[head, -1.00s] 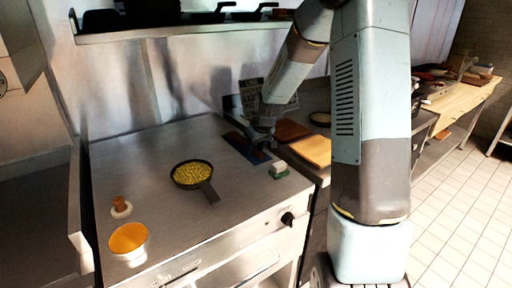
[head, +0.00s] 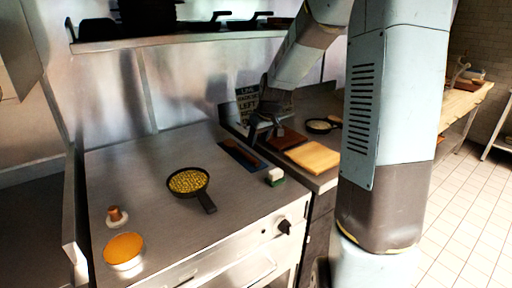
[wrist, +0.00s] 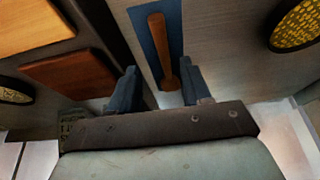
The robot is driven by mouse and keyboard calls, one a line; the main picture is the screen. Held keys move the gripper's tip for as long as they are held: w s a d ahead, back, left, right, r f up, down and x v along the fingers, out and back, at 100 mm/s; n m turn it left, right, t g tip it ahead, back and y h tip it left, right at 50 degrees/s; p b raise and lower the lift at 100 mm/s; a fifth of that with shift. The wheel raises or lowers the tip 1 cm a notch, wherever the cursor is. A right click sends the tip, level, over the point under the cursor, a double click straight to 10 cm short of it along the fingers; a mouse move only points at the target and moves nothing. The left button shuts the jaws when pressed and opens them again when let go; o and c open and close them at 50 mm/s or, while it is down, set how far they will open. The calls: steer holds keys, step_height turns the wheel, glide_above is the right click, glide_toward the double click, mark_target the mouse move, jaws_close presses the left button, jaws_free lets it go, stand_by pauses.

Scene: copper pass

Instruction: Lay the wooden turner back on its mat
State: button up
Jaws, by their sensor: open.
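The wooden turner (wrist: 160,48) lies on its dark blue mat (wrist: 139,28) in the wrist view, its length running along the mat. In the head view the turner (head: 244,154) is a thin brown strip on the mat (head: 232,149), at the right back of the steel top. My gripper (head: 268,128) is open and empty, raised clear behind and right of the mat in the head view. In the wrist view my gripper's fingers (wrist: 159,82) stand apart on either side of the turner's near end in the picture.
A black pan of yellow food (head: 188,181) stands mid-top. A white-and-green block (head: 275,177) sits right of the mat. Two wooden boards, one dark (head: 284,137) and one light (head: 313,157), lie further right. An orange-topped bowl (head: 124,248) is front left.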

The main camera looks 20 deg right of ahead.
steer(key=s+a+r+m+h, duration=0.1)
steer(key=s+r, duration=0.6)
steer(key=s, duration=0.2)
steer(key=s+a+r+m+h, duration=0.1)
steer(key=s+a+r, duration=0.1)
steer(key=s+r, duration=0.55)
steer(key=s+d+m+t, duration=0.1)
steer(key=s, duration=1.4)
steer(key=shift+d+r+y, duration=0.2)
steer(key=shift+y, duration=0.1)
steer(key=shift+s+m, duration=0.2)
steer(key=shift+m, duration=0.1)
steer(key=shift+c, duration=0.5)
